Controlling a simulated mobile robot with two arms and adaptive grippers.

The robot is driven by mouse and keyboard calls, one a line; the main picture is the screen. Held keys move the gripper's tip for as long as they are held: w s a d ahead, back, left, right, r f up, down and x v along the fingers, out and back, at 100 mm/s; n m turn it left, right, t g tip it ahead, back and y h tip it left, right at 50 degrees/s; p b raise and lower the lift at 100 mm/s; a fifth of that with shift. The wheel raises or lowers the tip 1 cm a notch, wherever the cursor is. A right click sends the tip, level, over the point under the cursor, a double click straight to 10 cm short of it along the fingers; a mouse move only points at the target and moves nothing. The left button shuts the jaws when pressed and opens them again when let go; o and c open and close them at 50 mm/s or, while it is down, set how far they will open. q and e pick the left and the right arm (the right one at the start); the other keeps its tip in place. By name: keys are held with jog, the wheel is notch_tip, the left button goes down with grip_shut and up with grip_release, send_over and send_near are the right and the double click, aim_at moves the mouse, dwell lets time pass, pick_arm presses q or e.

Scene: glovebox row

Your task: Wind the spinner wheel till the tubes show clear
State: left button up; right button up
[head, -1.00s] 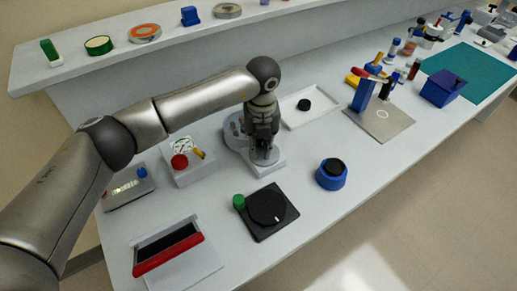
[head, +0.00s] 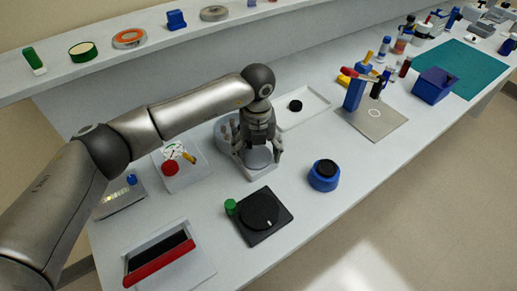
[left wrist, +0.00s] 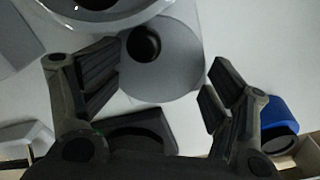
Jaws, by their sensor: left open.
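The spinner (head: 224,128) is a round grey bowl with small brownish tubes, partly hidden behind my left gripper; whether the tubes are clear is too small to tell. Its wheel (head: 258,157) is a grey disc on a white base in front of the bowl. In the left wrist view the wheel (left wrist: 175,68) carries a dark knob (left wrist: 143,43), and part of the bowl's rim (left wrist: 100,14) shows at the top. My left gripper (head: 259,151) is open and empty over the wheel, its fingers (left wrist: 165,88) spread apart. My right gripper is out of view.
A black dial plate (head: 259,216) with a green knob is in front. A blue holder (head: 323,177) stands to the right. A white box with a red button (head: 171,168) is to the left. A white tray (head: 309,114) lies behind right.

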aim_at(256, 155)
pick_arm(q)
jog(key=o, duration=0.3)
jog(key=shift+w+a+r, duration=0.1)
jog(key=shift+a, duration=0.1)
jog(key=shift+r, duration=0.1)
jog(key=shift+r, duration=0.15)
notch_tip(256, 155, up, 12)
dwell(0.3)
